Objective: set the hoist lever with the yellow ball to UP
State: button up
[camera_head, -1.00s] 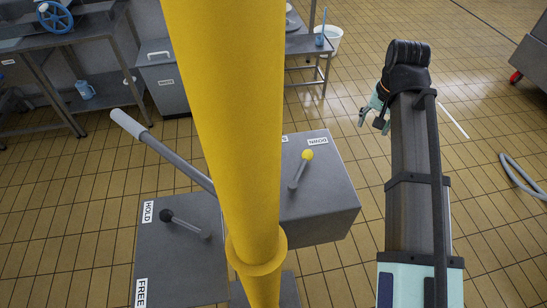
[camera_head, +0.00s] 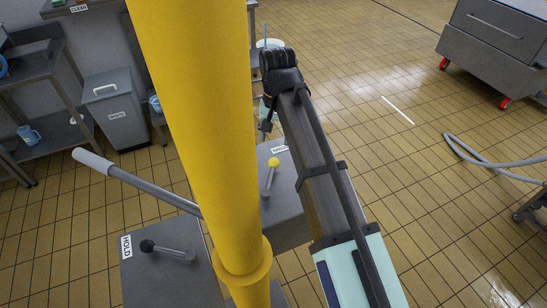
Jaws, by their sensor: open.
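The hoist lever with the yellow ball (camera_head: 274,162) stands on a grey box (camera_head: 285,225) right of the yellow column. Its grey rod tilts so the ball is near the DOWN label (camera_head: 279,149). No UP label is visible; the column and my arm hide parts of this box. My gripper (camera_head: 266,126) is open and empty, beyond the ball in the picture and apart from it, partly hidden by my wrist.
A thick yellow column (camera_head: 205,120) crosses the view. Left of it are a long grey handle (camera_head: 135,180) and a black-ball lever (camera_head: 148,246) on another box, near a HOLD label (camera_head: 126,247). A bin (camera_head: 115,110) stands behind. Open floor lies right, with a hose (camera_head: 480,160).

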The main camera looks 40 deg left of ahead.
aim_at(274, 160)
notch_tip(274, 160, down, 11)
jog(key=p, duration=0.2)
jog(key=shift+a+r+p, duration=0.1)
jog(key=shift+r+p, duration=0.1)
jog(key=shift+p, duration=0.1)
jog(key=shift+s, duration=0.1)
grip_shut()
